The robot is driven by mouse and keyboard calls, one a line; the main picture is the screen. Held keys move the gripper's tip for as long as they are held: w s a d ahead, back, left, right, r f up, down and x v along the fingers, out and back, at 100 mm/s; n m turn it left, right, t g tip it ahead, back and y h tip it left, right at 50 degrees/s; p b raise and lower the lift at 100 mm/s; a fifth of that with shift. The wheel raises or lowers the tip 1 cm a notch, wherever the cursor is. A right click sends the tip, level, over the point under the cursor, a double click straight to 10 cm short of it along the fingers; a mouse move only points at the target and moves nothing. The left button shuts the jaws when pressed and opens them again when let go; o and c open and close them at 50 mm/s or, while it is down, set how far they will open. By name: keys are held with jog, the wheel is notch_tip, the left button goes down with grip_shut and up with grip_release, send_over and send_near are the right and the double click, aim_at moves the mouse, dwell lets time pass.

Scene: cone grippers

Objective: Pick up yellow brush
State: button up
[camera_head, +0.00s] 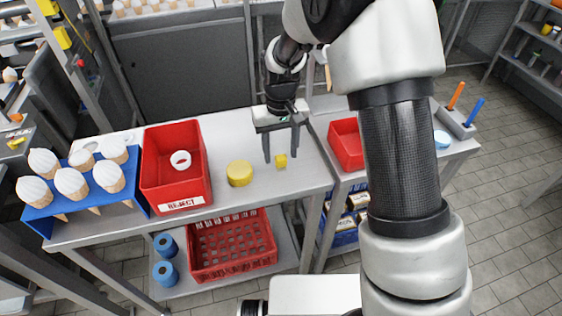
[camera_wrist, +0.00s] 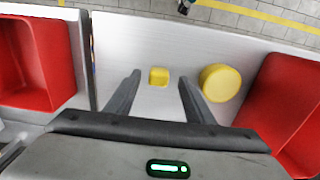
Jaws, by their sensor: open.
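A small yellow block-like piece (camera_head: 281,161) stands on the grey worktop near its front edge. It may be the yellow brush, but no bristles or handle can be made out. My gripper (camera_head: 281,155) is open and points down over it, one finger to each side. In the wrist view the yellow piece (camera_wrist: 158,76) shows between the two fingertips (camera_wrist: 159,78), with gaps on both sides. I cannot tell how far the tips are above the worktop. A larger round yellow thing (camera_head: 239,173) lies to the left in the head view and to the right in the wrist view (camera_wrist: 220,83).
A red REJECT bin (camera_head: 178,204) holding a white ring stands left of the round thing. A second red bin (camera_head: 346,144) is to the right. A grey holder (camera_head: 453,120) with orange and blue handles is farther right. Cones fill a blue rack (camera_head: 38,223) at far left.

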aim_at(281, 157)
jog(key=shift+w+f, duration=0.1)
jog(key=shift+f, duration=1.4)
jog(key=c, duration=1.2)
notch_tip(281, 157, up, 10)
jog(key=shift+r, duration=0.1)
jog(key=shift+o, duration=0.9)
